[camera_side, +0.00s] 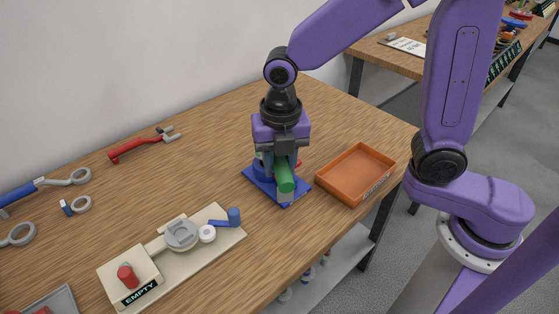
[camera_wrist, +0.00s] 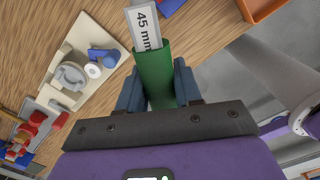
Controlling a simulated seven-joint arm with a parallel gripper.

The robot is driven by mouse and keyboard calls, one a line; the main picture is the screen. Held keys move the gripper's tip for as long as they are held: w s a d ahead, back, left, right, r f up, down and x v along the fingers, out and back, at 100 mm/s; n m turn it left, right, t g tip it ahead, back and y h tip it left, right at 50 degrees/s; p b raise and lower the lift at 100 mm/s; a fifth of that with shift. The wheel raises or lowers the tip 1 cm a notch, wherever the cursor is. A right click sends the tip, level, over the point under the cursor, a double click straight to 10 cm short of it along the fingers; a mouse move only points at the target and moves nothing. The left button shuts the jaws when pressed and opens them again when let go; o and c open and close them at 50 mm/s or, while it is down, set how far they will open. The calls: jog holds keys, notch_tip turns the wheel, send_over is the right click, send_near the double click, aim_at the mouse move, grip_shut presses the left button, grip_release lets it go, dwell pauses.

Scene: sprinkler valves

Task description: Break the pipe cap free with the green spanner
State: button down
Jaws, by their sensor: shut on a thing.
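My gripper (camera_side: 285,160) is shut on the green spanner's handle (camera_side: 284,177), above a blue base (camera_side: 263,183). In the wrist view the green handle (camera_wrist: 154,75) sits between the two fingers, with a pale end marked "45 mm" (camera_wrist: 143,28) sticking out. The spanner's head is hidden. A cream board (camera_side: 215,245) to the left carries a grey round fitting (camera_side: 180,233), which may be the pipe cap; I cannot tell. The spanner is apart from this fitting.
An orange tray (camera_side: 326,192) stands close to the right of the blue base. A red spanner (camera_side: 130,148) and a blue spanner (camera_side: 22,192) lie at the back left.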

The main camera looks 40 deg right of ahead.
jog(key=shift+f, duration=0.1)
dwell(0.4)
jog(key=shift+f, duration=1.9)
jog(key=shift+d, duration=0.1)
jog(key=s+d+n, duration=0.1)
jog(key=d+n, duration=0.8)
jog(key=d, duration=0.2)
jog(key=shift+s+d+n, duration=0.3)
jog(key=shift+d, duration=0.1)
jog(key=shift+a+r, duration=0.1)
jog(key=shift+a, duration=0.05)
jog(key=shift+s+a, duration=0.1)
jog(key=shift+a, duration=0.15)
